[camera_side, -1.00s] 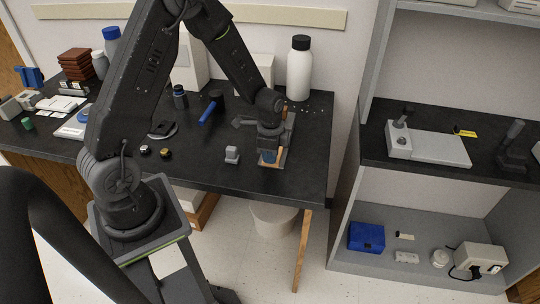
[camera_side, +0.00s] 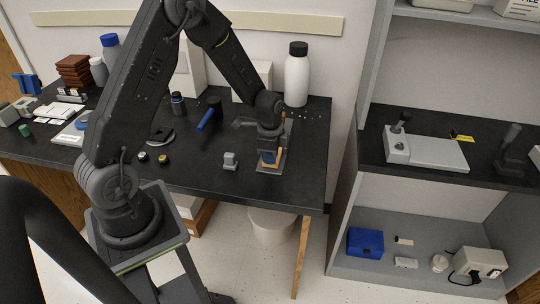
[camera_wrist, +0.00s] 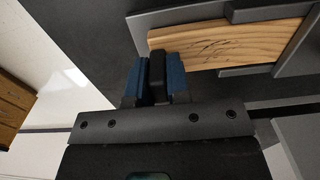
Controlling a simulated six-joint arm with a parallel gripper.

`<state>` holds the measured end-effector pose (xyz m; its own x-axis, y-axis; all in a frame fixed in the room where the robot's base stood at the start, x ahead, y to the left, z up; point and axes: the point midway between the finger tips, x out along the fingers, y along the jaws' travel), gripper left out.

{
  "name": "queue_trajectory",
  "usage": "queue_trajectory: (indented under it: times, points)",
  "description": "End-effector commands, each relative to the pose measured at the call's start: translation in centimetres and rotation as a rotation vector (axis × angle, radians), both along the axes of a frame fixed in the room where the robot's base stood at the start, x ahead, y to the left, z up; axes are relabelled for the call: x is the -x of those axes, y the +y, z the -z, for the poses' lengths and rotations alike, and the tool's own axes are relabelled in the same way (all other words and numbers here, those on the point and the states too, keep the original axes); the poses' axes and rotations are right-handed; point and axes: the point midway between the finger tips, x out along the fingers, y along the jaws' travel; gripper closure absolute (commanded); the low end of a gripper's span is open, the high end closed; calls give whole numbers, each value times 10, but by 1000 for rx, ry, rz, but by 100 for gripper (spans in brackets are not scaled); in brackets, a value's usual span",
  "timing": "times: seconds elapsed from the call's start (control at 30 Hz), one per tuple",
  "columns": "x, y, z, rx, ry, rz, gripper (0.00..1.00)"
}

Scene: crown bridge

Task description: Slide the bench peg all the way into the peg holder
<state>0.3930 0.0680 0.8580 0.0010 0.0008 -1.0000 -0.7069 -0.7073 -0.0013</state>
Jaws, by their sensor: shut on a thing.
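The wooden bench peg (camera_wrist: 228,45) shows in the wrist view as a pale, tapered board lying between the grey rails of the peg holder (camera_wrist: 292,52). My gripper (camera_wrist: 157,80) has two blue fingers closed on a dark upright block at the peg's left end, which appears to be part of the peg. In the side view my gripper (camera_side: 268,156) points down at the front right of the bench, over the grey holder plate (camera_side: 267,170). A strip of the bench peg (camera_side: 281,154) shows beside the fingers. How deep the peg sits is hidden.
A small grey block (camera_side: 230,160) stands left of the holder. The bench's right edge (camera_side: 326,150) is close. A grey shelf unit (camera_side: 350,200) stands further right.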

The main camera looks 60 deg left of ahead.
Motion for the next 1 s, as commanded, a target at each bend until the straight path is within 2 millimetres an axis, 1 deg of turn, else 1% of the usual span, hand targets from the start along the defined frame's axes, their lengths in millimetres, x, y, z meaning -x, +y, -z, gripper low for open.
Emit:
queue_trajectory:
  times: [0.4,1.0]
  points:
    - [0,0,0,-1,-1,0,100]
    - [-7,6,0,0,0,0,100]
